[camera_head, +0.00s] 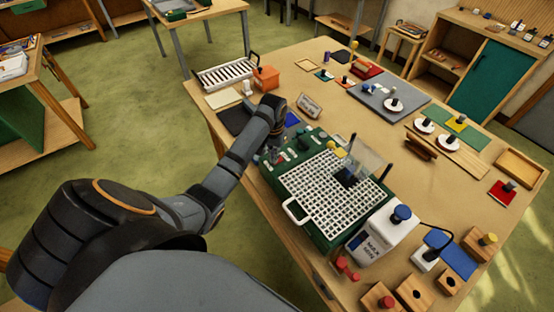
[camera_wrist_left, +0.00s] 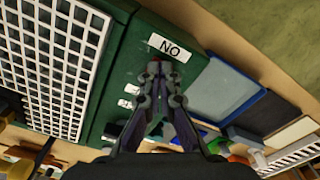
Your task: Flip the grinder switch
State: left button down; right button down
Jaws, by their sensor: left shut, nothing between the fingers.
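The grinder has a green body (camera_head: 347,232) with a white grid on top (camera_head: 325,192) and stands at the table's near edge. In the left wrist view its green panel (camera_wrist_left: 198,62) carries a white label (camera_wrist_left: 170,47) reading "NO" as seen here. My left gripper (camera_wrist_left: 159,70) is shut and empty, with its fingertips over the panel beside the label. A small reddish spot shows at the tips; the fingers largely hide what is there, so I cannot make out the switch or its position. I cannot tell whether the tips touch. My right gripper is out of view.
Wooden blocks (camera_head: 414,294) lie near the table's right front corner. An orange box (camera_head: 266,78) and a slotted rack (camera_head: 226,73) stand at the far left.

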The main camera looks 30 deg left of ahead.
pick_arm(q)
jog(key=shift+f, duration=0.15)
jog(key=shift+r+p, duration=0.85)
jog(key=shift+r, duration=2.65)
jog(key=shift+f, duration=0.15)
